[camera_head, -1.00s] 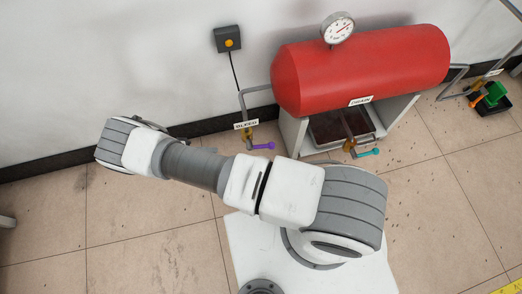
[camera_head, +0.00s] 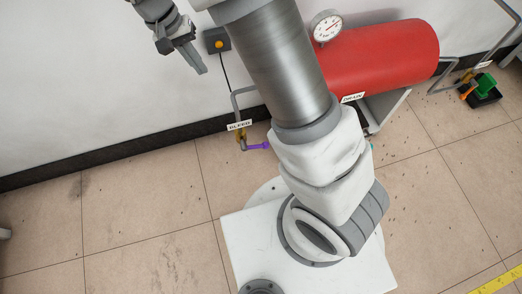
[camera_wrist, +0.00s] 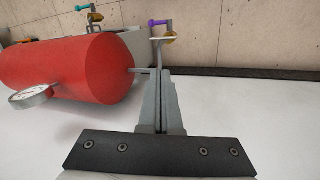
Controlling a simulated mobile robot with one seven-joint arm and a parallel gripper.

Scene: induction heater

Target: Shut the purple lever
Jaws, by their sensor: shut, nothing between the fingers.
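The purple lever (camera_head: 257,146) sits on a brass valve (camera_head: 241,137) at the end of the grey pipe labelled BLEED, left of the red tank. In the head view the lever points right, roughly level, and my arm passes close to its right end. In the wrist view the purple lever (camera_wrist: 158,22) shows beyond my fingertips, apart from them. My gripper (camera_head: 202,70) is at the upper left, in front of the wall and above the lever. Its two fingers (camera_wrist: 160,75) are together with nothing between them.
The red tank (camera_head: 385,55) with a round gauge (camera_head: 326,26) is right of my arm. A small box with an orange button (camera_head: 217,41) is on the wall near my gripper. The left floor is clear.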

